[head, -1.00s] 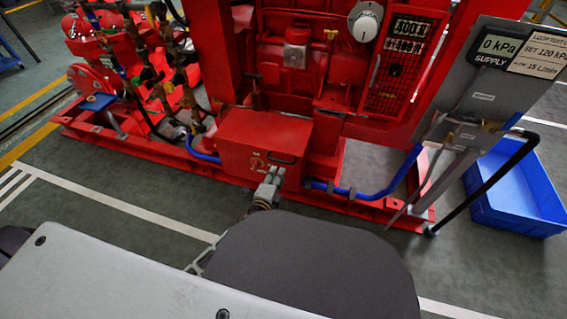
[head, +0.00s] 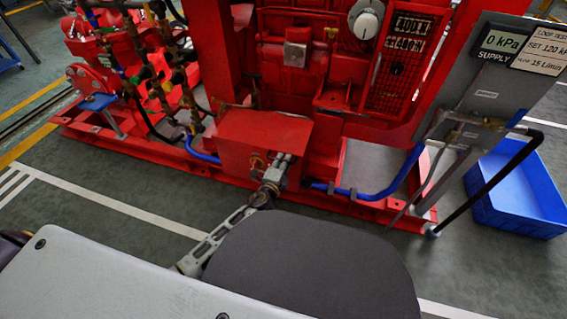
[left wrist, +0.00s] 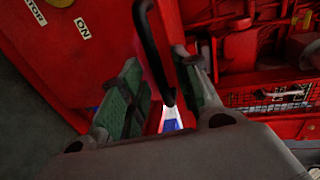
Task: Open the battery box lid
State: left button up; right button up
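The red battery box (head: 236,157) stands on the front of the pumpset's base rail. Its flat red lid (head: 265,127) lies shut on top. My left gripper (head: 283,163) is at the box's front face and hides the handle in the head view. In the left wrist view a black bar handle (left wrist: 152,50) reaches between the green-padded fingers of the gripper (left wrist: 160,95). The fingers are apart, with gaps beside the handle, and I see no firm contact. A red face with an ON label (left wrist: 82,28) is at the upper left there. My right gripper is not in view.
The red engine (head: 300,60) rises behind the box. A blue hose (head: 360,193) runs along the base at right. A grey gauge panel (head: 480,95) and a blue bin (head: 515,195) stand farther right. Valves and pipes (head: 165,85) are at left. The floor in front is clear.

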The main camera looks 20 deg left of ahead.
pick_arm(q)
jog(key=shift+w+f, duration=0.15)
jog(key=shift+w, duration=0.45)
grip_shut()
